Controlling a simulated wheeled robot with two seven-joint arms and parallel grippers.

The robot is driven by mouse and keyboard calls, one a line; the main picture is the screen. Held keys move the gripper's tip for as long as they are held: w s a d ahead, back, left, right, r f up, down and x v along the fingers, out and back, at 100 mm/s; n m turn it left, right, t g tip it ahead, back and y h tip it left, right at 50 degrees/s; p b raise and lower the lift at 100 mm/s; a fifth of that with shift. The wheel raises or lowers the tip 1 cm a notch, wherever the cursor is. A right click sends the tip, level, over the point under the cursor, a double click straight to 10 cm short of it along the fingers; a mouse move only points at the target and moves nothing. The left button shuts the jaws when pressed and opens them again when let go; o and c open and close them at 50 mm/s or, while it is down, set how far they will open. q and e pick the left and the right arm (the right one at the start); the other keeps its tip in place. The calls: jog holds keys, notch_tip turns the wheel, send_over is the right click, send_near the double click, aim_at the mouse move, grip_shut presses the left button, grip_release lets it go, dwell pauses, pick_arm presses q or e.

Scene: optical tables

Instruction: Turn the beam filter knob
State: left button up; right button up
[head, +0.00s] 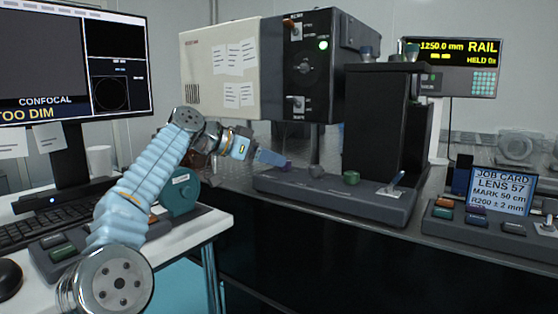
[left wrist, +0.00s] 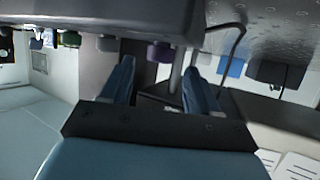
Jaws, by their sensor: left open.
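A dark control base (head: 385,208) on the optical table carries a row of knobs: a purple knob (head: 284,162), a grey knob (head: 316,171) and a green knob (head: 351,177). No label shows which one is the beam filter knob. My left gripper (head: 271,158) reaches in from the left, just beside the purple knob. In the left wrist view, my left gripper (left wrist: 158,85) is open and empty, with its fingers apart. The purple knob (left wrist: 160,53) appears between the finger lines, beyond the tips. The grey knob (left wrist: 107,43) and green knob (left wrist: 71,39) are to its left.
A lever switch (head: 397,180) stands at the base's right end. The monitor (head: 75,70) reads "TOO DIM". A job card (head: 500,190) stands at right.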

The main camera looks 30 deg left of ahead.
pick_arm(q)
jog(key=shift+x, duration=1.65)
jog(key=shift+c, duration=0.2)
jog(key=c, duration=1)
jog(key=shift+f, duration=0.1)
